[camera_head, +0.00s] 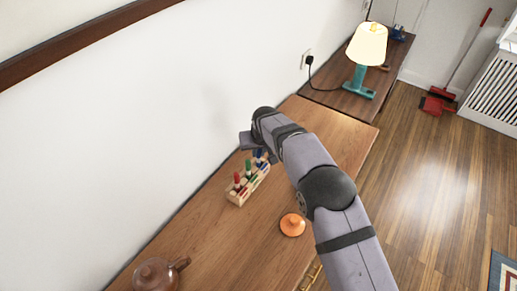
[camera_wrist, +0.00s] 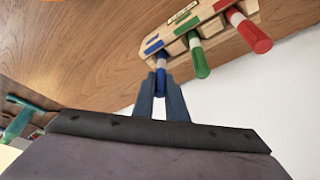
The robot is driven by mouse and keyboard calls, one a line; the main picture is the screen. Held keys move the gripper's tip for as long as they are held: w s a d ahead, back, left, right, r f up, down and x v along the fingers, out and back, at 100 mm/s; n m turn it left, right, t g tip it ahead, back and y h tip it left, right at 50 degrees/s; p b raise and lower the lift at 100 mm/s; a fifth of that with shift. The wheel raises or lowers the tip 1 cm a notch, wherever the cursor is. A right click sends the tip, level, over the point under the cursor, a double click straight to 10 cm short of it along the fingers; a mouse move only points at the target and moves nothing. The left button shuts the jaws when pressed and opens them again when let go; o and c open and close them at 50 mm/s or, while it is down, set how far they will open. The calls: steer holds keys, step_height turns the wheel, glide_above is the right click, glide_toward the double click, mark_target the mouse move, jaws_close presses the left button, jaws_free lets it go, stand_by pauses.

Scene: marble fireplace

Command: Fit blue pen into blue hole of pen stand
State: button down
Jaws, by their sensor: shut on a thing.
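The wooden pen stand (camera_head: 240,197) sits on the wooden table against the white wall; it also shows in the wrist view (camera_wrist: 163,27). A red pen (camera_head: 237,180) and a green pen (camera_head: 248,167) stand upright in it. My gripper (camera_wrist: 161,84) is shut on the blue pen (camera_wrist: 161,77), with one finger on each side. The blue pen is at the stand's blue-marked end, beside the green pen (camera_wrist: 198,58). Its far end meets the stand's outline; I cannot tell how deep it sits, as the hole is hidden. The head view partly hides my gripper behind the arm.
An orange round object (camera_head: 292,225) lies right of the stand. A brown teapot (camera_head: 158,274) stands at the near left. A lit lamp with a teal base (camera_head: 360,83) stands on a farther table. The table between teapot and stand is clear.

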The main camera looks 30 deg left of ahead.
steer(key=shift+f, duration=0.15)
steer(key=c, duration=1.8)
jaws_free()
steer(key=shift+o, duration=0.2)
steer(key=shift+r, duration=0.3)
steer(key=b+v, duration=0.4)
steer(key=v, duration=0.8)
steer(key=shift+f, duration=0.1)
